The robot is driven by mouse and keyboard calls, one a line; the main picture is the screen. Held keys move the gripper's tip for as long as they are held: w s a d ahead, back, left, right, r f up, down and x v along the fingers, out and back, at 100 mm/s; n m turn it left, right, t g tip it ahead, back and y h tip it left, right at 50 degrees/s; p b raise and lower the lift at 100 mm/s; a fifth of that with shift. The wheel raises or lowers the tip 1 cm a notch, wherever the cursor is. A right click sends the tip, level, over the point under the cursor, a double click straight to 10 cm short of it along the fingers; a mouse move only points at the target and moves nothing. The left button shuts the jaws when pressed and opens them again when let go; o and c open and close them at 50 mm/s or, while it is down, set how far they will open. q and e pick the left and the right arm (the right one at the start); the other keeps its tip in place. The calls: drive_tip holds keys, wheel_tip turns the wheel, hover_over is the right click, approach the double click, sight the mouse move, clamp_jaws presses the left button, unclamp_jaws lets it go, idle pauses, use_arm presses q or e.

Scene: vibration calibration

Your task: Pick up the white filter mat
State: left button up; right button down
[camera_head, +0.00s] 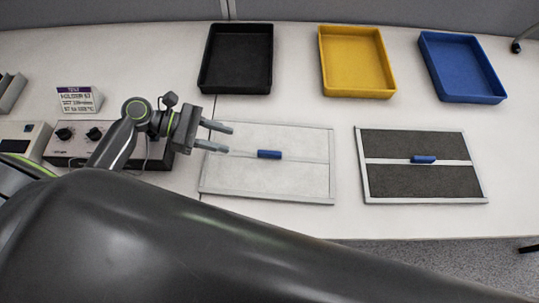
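The white filter mat (285,181) lies flat on the table in a pale frame, with a small blue handle (269,154) at its middle. My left gripper (221,138) is over the mat's left edge, its two fingers apart and pointing right toward the blue handle. Nothing is between the fingers, and the handle is clear of them. I cannot tell how high the fingers are above the mat. My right gripper is not in view.
A dark filter mat (405,183) with a blue handle lies to the right. Black (234,90), yellow (360,93) and blue (470,99) trays stand at the back. A device with knobs (62,151) and a small sign (79,100) are at the left. The table's front edge runs below the mats.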

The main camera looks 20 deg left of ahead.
sight(272, 152)
use_arm(q)
drive_tip(key=x, duration=1.4)
drive_tip(key=shift+w+d+f, duration=0.15)
drive_tip(key=shift+f, duration=0.15)
drive_tip(key=shift+c, duration=0.5)
clamp_jaws()
